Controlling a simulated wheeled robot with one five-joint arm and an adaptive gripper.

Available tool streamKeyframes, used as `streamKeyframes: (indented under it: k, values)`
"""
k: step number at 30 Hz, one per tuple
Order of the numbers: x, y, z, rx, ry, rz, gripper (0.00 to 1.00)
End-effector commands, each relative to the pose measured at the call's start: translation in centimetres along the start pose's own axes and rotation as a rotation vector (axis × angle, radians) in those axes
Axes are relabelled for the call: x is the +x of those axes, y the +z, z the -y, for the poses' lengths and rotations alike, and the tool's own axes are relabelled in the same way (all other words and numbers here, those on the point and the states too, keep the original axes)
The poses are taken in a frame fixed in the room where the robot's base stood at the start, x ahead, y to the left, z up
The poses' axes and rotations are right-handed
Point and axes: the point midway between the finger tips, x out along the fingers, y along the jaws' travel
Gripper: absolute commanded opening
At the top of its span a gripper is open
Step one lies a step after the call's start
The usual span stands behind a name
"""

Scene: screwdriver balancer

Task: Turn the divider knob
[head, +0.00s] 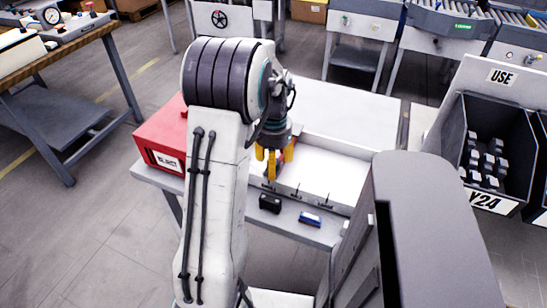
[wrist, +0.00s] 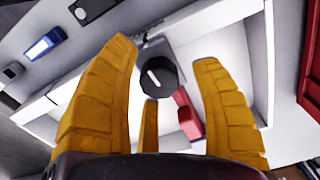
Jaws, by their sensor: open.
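The divider knob (wrist: 156,76) is a round black knob with a white mark line, seen in the wrist view on a grey mount. My gripper (wrist: 164,66) has its yellow fingers spread open, with the knob in the gap between them. The fingers look apart from the knob, though the height gap is hard to judge. In the head view my gripper (head: 274,165) points down over the white tray (head: 340,165) on the bench. The knob is hidden there behind my gripper and arm.
A red part (wrist: 187,112) lies beside the knob. A red box (head: 163,137) stands left on the bench. A black block (head: 270,203) and a blue block (head: 310,218) are at the front edge. A black bin (head: 511,110) stands right.

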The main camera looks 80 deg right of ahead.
Motion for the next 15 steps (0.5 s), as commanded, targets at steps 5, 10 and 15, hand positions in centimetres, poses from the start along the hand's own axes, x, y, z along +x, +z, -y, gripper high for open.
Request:
streamKeyframes:
  k: [5, 10, 15]
  values:
    - [-1.3, -0.1, 0.1, 0.0, -0.002, -0.005, 0.58]
    - [-4.0, -0.1, 0.1, 0.0, -0.002, -0.006, 0.58]
    - [-6.9, -0.1, 0.0, 0.0, -0.002, -0.006, 0.58]
